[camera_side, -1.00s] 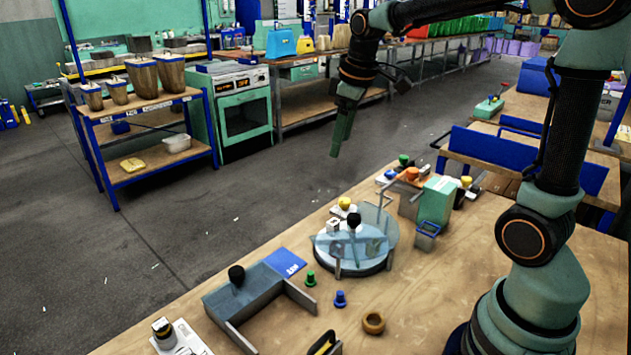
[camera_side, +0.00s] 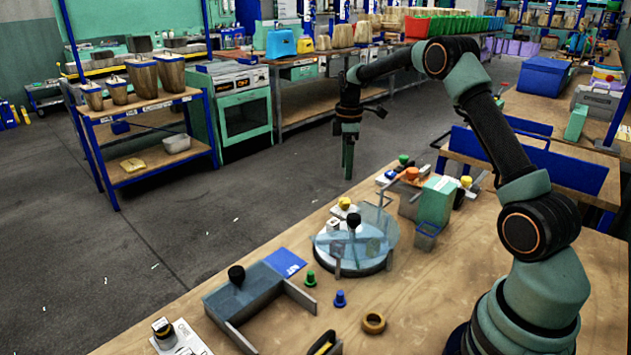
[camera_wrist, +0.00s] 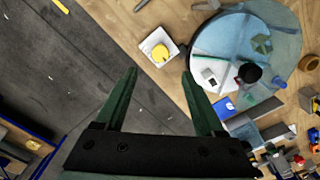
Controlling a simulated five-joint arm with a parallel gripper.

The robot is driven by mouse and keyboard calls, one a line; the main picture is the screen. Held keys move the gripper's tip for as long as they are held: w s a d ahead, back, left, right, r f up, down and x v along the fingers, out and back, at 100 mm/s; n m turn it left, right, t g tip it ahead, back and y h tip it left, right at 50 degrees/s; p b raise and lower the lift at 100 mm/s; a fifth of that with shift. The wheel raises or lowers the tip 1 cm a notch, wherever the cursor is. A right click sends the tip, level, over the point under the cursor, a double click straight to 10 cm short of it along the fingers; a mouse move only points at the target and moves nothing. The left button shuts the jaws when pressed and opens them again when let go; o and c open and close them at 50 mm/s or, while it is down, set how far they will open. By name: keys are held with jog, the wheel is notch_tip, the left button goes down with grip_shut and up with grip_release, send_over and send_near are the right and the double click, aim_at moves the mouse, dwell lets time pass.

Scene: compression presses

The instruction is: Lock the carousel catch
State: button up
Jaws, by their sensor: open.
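The carousel (camera_side: 378,262) is a round white disc with a clear bluish cover and a black knob (camera_side: 354,221) on the bench. It fills the upper right of the wrist view (camera_wrist: 283,30). A yellow knob (camera_side: 344,203) on a white square base stands just behind the carousel; it also shows in the wrist view (camera_wrist: 160,52). I cannot tell which part is the catch. My gripper (camera_side: 347,176) points straight down, open and empty, high above the bench's far edge. In the wrist view, the yellow knob lies beyond the gap between my fingertips (camera_wrist: 159,74), touching neither.
A clear-lidded box with a black knob (camera_side: 236,275) is at the front left. Green (camera_side: 310,279) and blue (camera_side: 340,299) pegs and a brown ring (camera_side: 373,322) lie in front of the carousel. A green block (camera_side: 437,202) stands at its right.

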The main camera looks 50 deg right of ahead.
aim_at(345, 200)
notch_tip(345, 200, down, 10)
dwell(0.4)
grip_shut()
